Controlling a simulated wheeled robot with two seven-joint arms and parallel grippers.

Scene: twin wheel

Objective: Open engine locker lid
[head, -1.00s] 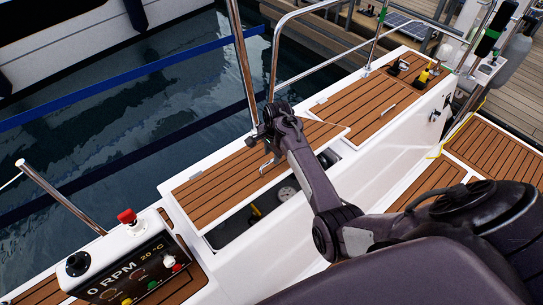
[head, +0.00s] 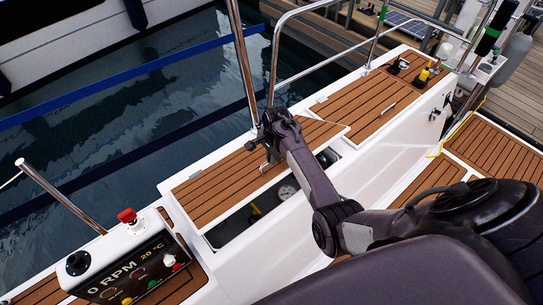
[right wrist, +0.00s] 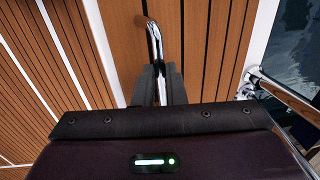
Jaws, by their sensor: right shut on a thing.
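The engine locker lid (head: 222,182) is a teak-slatted panel with white edges. It stands raised, with its near edge above the dark locker opening (head: 236,232). A round gauge (head: 287,189) and a yellow part (head: 255,211) show inside. My right gripper (head: 268,150) is at the lid's metal handle (head: 265,168). In the right wrist view, my right gripper's fingers (right wrist: 160,84) are shut on the chrome handle (right wrist: 153,38), whose top end shows beyond them. My arm hides part of the lid and opening. My left gripper is not in view.
Steel rail posts (head: 243,62) rise just behind the lid. A control box (head: 130,264) with a red knob stands at the lower left. Another teak hatch (head: 368,105) lies to the right. Water is beyond the deck edge.

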